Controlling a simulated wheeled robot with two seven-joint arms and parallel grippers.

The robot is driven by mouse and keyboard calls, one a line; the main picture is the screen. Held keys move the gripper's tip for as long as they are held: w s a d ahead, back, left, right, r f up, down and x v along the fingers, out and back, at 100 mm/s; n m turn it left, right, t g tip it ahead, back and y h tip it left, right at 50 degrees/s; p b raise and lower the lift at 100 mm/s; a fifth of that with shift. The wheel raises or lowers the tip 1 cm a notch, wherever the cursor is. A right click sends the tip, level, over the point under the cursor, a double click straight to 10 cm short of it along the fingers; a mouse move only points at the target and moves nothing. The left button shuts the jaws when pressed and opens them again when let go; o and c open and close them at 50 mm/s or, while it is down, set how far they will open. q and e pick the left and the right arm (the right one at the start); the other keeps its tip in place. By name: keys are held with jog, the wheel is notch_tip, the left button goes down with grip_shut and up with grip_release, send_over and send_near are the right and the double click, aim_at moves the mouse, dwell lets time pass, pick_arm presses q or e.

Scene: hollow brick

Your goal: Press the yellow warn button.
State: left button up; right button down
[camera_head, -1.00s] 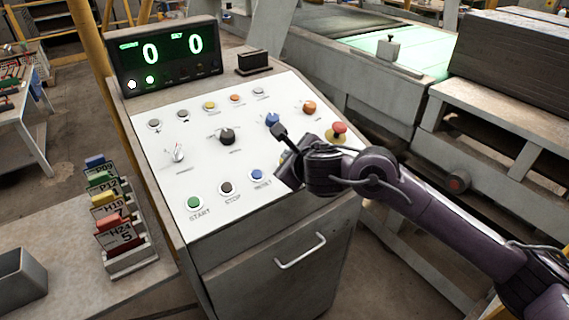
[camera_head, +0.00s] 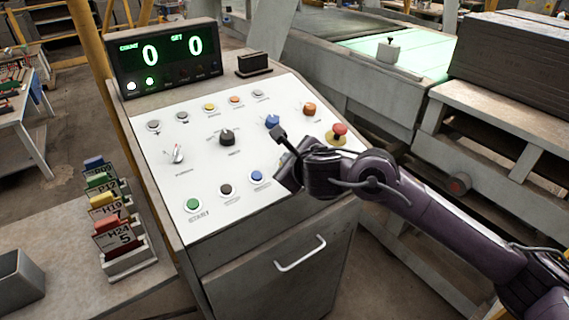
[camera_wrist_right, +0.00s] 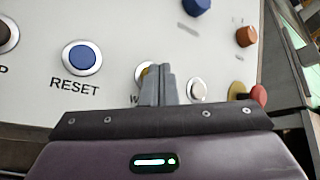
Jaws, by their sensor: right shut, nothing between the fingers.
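The yellow warn button (camera_wrist_right: 143,75) shows in the right wrist view as a partly covered yellow disc, with a "W" of its label visible below it. My right gripper (camera_wrist_right: 158,78) is shut and empty, its two grey fingers together over the right part of this button. I cannot tell whether the fingertips touch it. In the head view my right gripper (camera_head: 288,178) hangs over the lower right of the white panel (camera_head: 205,150) and hides the warn button. My left gripper is not in view.
A blue reset button (camera_wrist_right: 82,57) lies left of the fingers, a white button (camera_wrist_right: 197,90) close on their right. A red mushroom button (camera_head: 339,129), an orange button (camera_head: 309,108) and a blue knob (camera_head: 272,121) are nearby. Another yellow button (camera_head: 209,107) sits in the top row.

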jog(key=shift+f, duration=0.2)
dwell(0.5)
jog(key=shift+s+d+r+p, duration=0.1)
jog(key=shift+r+p, duration=0.1)
jog(key=shift+r, duration=0.2)
jog(key=shift+s+r+p, duration=0.1)
jog(key=shift+r+p, duration=0.05)
jog(key=shift+r, duration=0.25)
jog(key=r+p, duration=0.2)
jog(key=r, duration=0.1)
jog(key=s+r+p, duration=0.1)
jog(key=p, duration=0.1)
jog(key=shift+d+r, duration=0.4)
